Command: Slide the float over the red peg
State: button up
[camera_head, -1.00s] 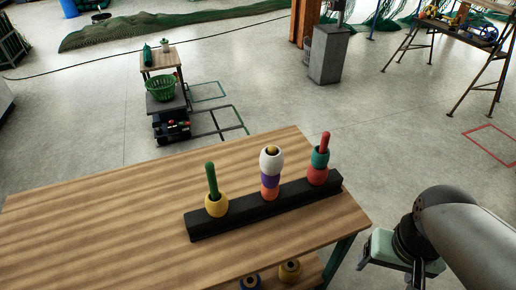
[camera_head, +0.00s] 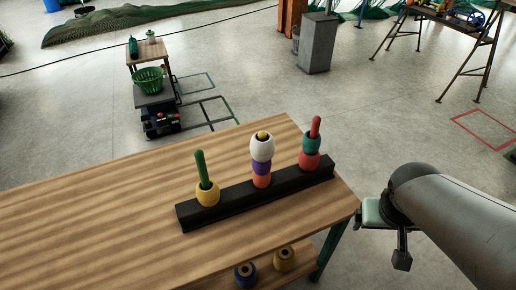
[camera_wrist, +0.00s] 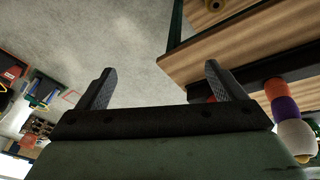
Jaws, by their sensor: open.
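The black peg rack (camera_head: 225,205) stands on the wooden table. Its red peg (camera_head: 315,127), at the right end, carries a red float (camera_head: 309,160) with a teal float (camera_head: 311,145) above it; the peg's top sticks out. The middle peg carries an orange float (camera_head: 262,181), a purple float (camera_head: 261,167) and a white float (camera_head: 262,148) on top. The green peg (camera_head: 202,167) carries a yellow float (camera_head: 207,194). My gripper (camera_wrist: 160,88) is open and empty, off the table's right side; its fingers are mostly hidden in the head view.
A shelf under the table holds a blue float (camera_head: 245,275) and a yellow one (camera_head: 285,259). The wooden tabletop (camera_head: 110,230) is clear left of the rack. A cart with a green basket (camera_head: 148,80) stands beyond the table.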

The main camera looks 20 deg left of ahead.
jog(key=w+a+f+n+t+y+b, duration=0.2)
jog(key=w+a+f+n+t+b, duration=0.1)
jog(key=w+a, duration=0.3)
jog(key=w+a+f+n+t+y+b, duration=0.25)
jog(key=w+a+n, duration=0.2)
jog(key=w, duration=0.35)
jog(key=n+g+y+b, duration=0.4)
jog(key=n+g+y, duration=0.35)
jog(key=y, duration=0.25)
send_near(209, 193)
jog(key=d+f, duration=0.1)
jog(key=d, duration=0.4)
jog(key=shift+n+t, duration=0.3)
jog(key=shift+t, duration=0.1)
jog(key=b+x, duration=0.2)
jog(key=x, duration=1.5)
jog(key=shift+w+r, duration=0.2)
